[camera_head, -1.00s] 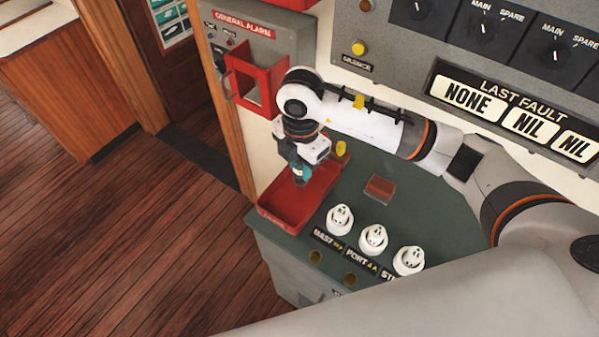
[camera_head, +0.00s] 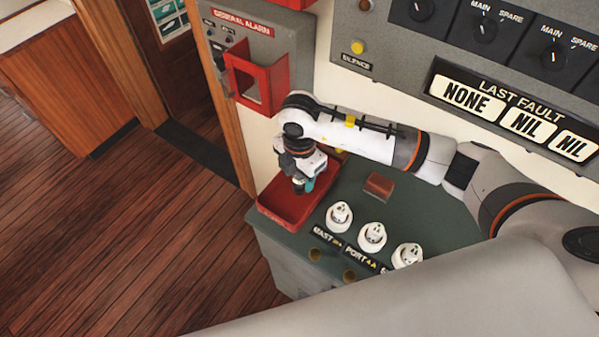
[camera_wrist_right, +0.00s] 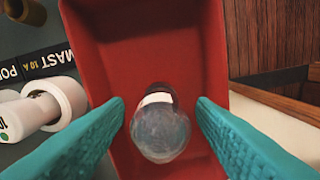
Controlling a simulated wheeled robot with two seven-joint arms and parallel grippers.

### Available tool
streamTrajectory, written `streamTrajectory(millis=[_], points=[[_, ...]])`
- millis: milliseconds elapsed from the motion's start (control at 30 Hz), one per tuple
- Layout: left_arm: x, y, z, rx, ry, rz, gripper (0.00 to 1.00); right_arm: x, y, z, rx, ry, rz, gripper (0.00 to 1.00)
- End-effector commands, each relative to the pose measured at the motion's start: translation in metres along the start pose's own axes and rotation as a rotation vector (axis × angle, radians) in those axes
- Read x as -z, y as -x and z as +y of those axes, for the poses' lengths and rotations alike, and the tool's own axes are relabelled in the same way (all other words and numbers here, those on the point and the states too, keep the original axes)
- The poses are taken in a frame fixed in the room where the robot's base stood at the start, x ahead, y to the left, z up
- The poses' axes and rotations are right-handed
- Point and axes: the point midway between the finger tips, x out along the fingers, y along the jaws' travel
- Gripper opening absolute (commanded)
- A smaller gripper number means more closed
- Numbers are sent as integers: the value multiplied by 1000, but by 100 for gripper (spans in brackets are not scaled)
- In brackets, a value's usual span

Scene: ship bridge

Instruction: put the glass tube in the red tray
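The red tray (camera_head: 275,213) sits at the left end of the green-topped console. My right gripper (camera_head: 303,187) is low over it, fingers pointing down. In the right wrist view the red tray (camera_wrist_right: 105,28) fills the middle. The glass tube (camera_wrist_right: 160,130) shows there end-on, with a clear rounded end, a pale band and a dark part. It is between the teal fingers of my right gripper (camera_wrist_right: 160,105), with a visible gap on each side, so the fingers look open. I cannot tell if it touches the tray floor. In the head view the tube is hidden. My left gripper is not in view.
White fuse holders (camera_head: 372,237) stand in a row right of the tray, with labels in front. A small reddish-brown block (camera_head: 379,187) lies behind them. A red open-fronted box (camera_head: 257,82) is on the wall behind the tray. Wooden floor is clear at left.

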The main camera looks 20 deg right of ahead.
Motion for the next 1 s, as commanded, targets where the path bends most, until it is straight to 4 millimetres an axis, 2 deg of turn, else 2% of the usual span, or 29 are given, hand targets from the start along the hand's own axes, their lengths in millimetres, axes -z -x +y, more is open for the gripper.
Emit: streamTrajectory(millis=[267, 367, 700, 833, 1000], points=[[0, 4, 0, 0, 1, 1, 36, 0, 5, 0, 0, 0, 0, 51], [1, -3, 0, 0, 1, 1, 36, 0, 12, -1, 4, -1, 1, 51], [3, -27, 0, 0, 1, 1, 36, 0, 83, -2, 7, 1, 2, 51], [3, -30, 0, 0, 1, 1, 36, 1, 106, -1, 4, 0, 3, 51], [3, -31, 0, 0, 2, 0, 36, 0, 121, 0, 1, 0, 1, 51]])
